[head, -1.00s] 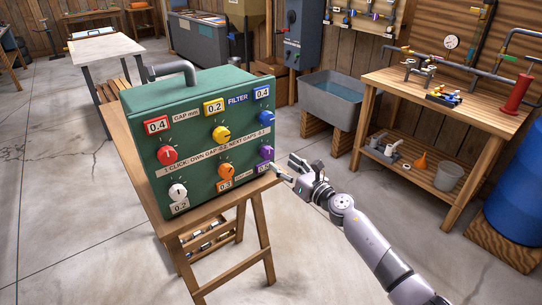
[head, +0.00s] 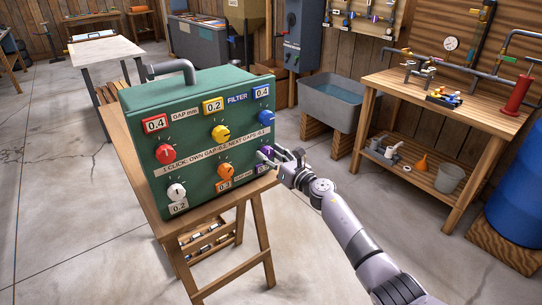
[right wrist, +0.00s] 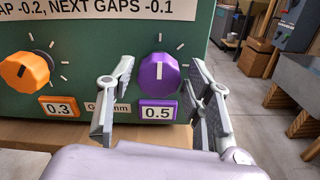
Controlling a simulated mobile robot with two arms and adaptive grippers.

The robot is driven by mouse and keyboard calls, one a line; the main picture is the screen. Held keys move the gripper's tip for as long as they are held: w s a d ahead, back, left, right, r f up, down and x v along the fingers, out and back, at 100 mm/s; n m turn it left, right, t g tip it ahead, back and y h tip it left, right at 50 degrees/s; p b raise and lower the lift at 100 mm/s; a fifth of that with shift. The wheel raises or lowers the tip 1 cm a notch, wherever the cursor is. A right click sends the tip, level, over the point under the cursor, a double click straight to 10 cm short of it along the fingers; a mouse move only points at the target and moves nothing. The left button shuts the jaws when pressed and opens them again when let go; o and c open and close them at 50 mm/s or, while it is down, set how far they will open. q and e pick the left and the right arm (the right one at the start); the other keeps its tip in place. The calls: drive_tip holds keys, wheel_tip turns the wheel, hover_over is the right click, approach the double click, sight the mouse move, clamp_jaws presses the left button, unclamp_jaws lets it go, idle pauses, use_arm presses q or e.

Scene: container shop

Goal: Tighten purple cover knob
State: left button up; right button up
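The purple knob (right wrist: 159,73) is on the lower right of the green filter box's (head: 150,105) front face, above a purple-framed label (right wrist: 158,111) reading 0.5. Its white pointer line stands about upright. My right gripper (head: 267,154) is at the knob in the head view and partly hides it. In the right wrist view my right gripper (right wrist: 162,85) is open, with one finger on each side of the knob. A gap shows on both sides of the knob there. My left gripper is not in view.
An orange knob (right wrist: 24,71) with a 0.3 label is left of the purple one. Red, yellow, blue and white knobs share the face. The box stands on a wooden stand (head: 215,208). A grey sink (head: 333,100) and a workbench (head: 440,115) stand to the right.

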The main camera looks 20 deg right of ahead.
drive_tip(key=c, duration=0.8)
drive_tip(key=shift+c, duration=0.2)
drive_tip(key=shift+m, duration=0.4)
drive_tip(key=m+p, duration=0.1)
drive_tip(key=m, duration=0.2)
drive_tip(key=shift+m, duration=0.4)
drive_tip(key=m+p, duration=0.1)
drive_tip(key=m, duration=0.3)
drive_tip(key=shift+d+m, duration=0.1)
drive_tip(key=shift+m, duration=0.2)
drive_tip(key=m+p, duration=0.1)
drive_tip(key=m, duration=0.3)
drive_tip(key=shift+f+m, duration=0.1)
drive_tip(key=shift+m, duration=0.2)
drive_tip(key=shift+f+m+p, duration=0.1)
drive_tip(key=shift+m+p, duration=0.6)
drive_tip(key=shift+m, duration=1.2)
